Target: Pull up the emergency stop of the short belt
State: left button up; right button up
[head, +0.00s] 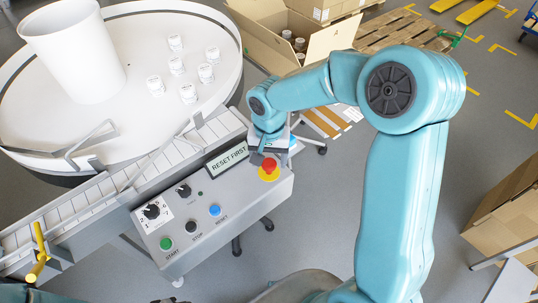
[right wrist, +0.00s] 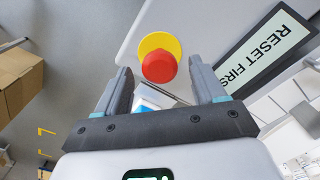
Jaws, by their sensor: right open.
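The emergency stop is a red mushroom button (head: 269,164) on a yellow disc (head: 270,175), at the right end of the grey control panel (head: 228,207) beside the short belt (head: 75,217). In the right wrist view the red button (right wrist: 159,69) lies ahead, between the fingertips. My right gripper (head: 260,152) is just behind the button in the head view. In the right wrist view my right gripper (right wrist: 161,76) has its fingers apart, with nothing held. I cannot tell whether the fingers reach down beside the cap. My left gripper does not show.
The panel's display (head: 227,157) reads "RESET FIRST". Two black knobs and green, black and blue (head: 215,210) buttons share the panel. A round white table (head: 140,65) with several small jars stands behind.

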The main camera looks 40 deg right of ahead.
aim_at(269, 163)
notch_tip(269, 163, up, 16)
jog(key=shift+r, duration=0.2)
jog(key=shift+s, duration=0.1)
dwell(0.6)
